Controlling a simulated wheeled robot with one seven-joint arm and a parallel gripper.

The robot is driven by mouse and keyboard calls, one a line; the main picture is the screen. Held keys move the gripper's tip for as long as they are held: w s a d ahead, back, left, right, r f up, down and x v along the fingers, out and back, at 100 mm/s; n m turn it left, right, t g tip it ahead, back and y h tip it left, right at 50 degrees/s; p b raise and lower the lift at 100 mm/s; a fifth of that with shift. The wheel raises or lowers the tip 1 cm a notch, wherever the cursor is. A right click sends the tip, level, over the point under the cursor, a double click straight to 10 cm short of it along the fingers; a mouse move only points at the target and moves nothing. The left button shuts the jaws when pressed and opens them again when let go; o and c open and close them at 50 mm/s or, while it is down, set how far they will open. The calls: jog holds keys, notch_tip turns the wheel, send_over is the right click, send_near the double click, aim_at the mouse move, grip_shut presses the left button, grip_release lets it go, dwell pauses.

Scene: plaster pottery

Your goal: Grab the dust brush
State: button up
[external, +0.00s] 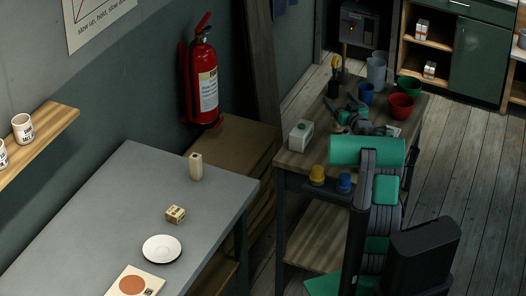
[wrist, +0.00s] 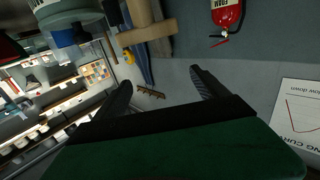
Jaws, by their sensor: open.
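I cannot make out the dust brush for certain in either view. A dark holder with upright tools (external: 335,80) stands at the back of the wooden worktable (external: 292,160); its tools are too small to tell apart. A small tan piece (external: 339,128) shows beside my arm over the table, and I cannot tell what it is. My gripper (external: 352,108) is above the worktable, partly merged with my arm in the external view. In the wrist view my gripper (wrist: 163,88) has its two dark fingers wide apart, with nothing between them but the wall and a hook rack beyond.
The worktable also bears a white box (external: 300,136), a blue cup (external: 366,93), a grey cup (external: 376,70), a green bowl (external: 409,86), a red bowl (external: 400,106), a yellow jar (external: 317,175) and a blue jar (external: 344,183). A fire extinguisher (external: 203,85) hangs on the wall.

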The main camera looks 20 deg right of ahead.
aim_at(347, 182)
jog(key=shift+c, duration=0.2)
jog(key=c, duration=0.4)
